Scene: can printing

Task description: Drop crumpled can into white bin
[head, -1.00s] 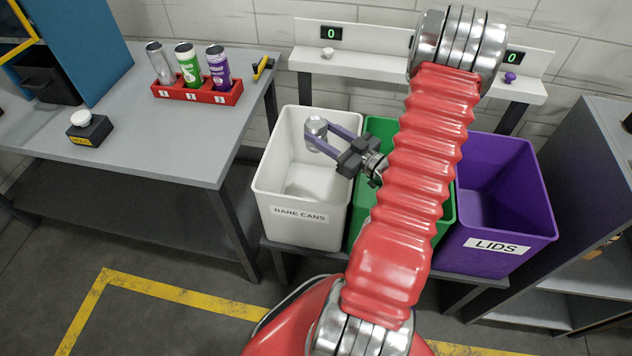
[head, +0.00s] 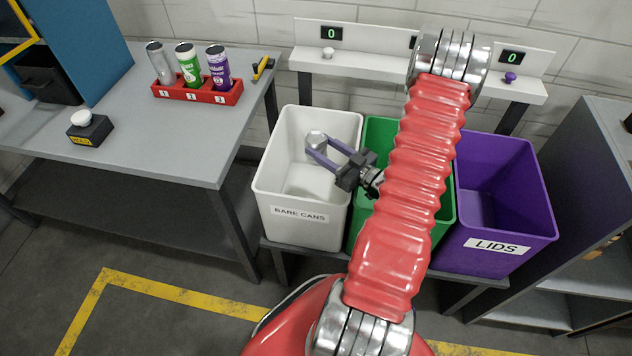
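My gripper (head: 318,148) reaches in from the right over the white bin (head: 297,237), which is labelled "BARE CANS". The visible inside of the white bin looks empty.
A green bin (head: 446,207) stands right of the white one, mostly behind my arm. A purple bin (head: 512,245) labelled "LIDS" is further right. A red rack (head: 198,95) with three cans stands on the grey table (head: 120,140). A shelf with "0" counters is behind.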

